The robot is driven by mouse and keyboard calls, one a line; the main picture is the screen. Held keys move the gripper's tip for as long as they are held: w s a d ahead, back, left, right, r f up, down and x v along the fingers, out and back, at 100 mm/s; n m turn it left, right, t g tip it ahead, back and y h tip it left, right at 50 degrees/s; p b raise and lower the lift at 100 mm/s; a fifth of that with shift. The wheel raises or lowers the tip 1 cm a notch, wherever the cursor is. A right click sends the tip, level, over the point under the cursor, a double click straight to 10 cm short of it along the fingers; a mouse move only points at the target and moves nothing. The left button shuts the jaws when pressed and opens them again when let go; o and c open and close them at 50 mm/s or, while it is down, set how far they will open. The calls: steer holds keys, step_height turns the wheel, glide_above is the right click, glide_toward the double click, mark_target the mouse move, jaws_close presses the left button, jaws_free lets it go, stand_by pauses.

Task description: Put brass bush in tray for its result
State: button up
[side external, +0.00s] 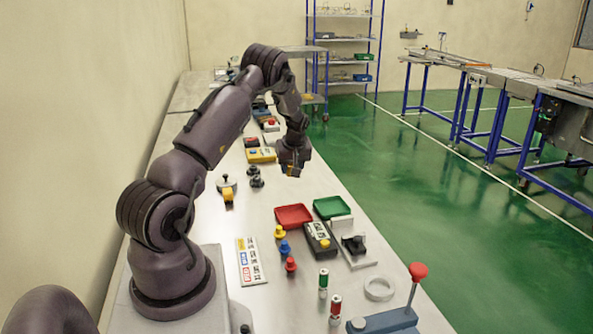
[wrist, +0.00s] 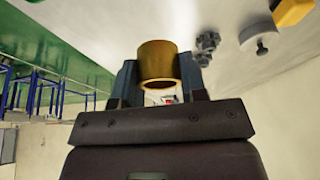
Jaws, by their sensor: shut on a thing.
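My gripper (side external: 292,172) is shut on the brass bush (wrist: 157,62), a short gold-coloured ring held between the two fingers (wrist: 156,85) in the wrist view. In the side external view the bush is a small yellowish patch, mostly hidden by the fingers. The gripper hangs above the bench, behind the trays and apart from them. A red tray (side external: 293,216) and a green tray (side external: 331,207) lie side by side on the bench; both look empty. In front of them are a dark meter box with a yellow button (side external: 320,238) and a light fixture with a black part (side external: 353,245).
Yellow, blue and red knobbed pieces (side external: 284,247) stand left of the meter box, near a printed card (side external: 251,261). A white ring (side external: 379,288), red-and-green cylinders (side external: 335,308) and a red-knobbed lever (side external: 417,272) are at the front. Black knobs (side external: 256,181) stand left of the gripper.

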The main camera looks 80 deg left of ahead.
steer(key=s+d+r+m, duration=0.1)
steer(key=s+d+r, duration=0.15)
steer(key=d, duration=0.25)
steer(key=s+d+r, duration=0.1)
steer(key=d+r, duration=0.2)
steer(key=d, duration=0.3)
steer(key=s+d+f+m+t, duration=0.1)
steer(key=s+d+f+m, duration=0.1)
steer(key=s+d, duration=0.6)
glide_toward(293, 215)
steer(key=shift+a+f+m, duration=0.3)
steer(key=shift+a+f, duration=0.6)
steer(key=shift+a, duration=0.05)
steer(key=shift+w+a+f, duration=0.25)
steer(key=shift+a+f, duration=0.05)
steer(key=shift+f, duration=0.15)
steer(key=shift+a+f, duration=0.1)
steer(key=shift+f, duration=1.5)
steer(key=shift+f, duration=0.1)
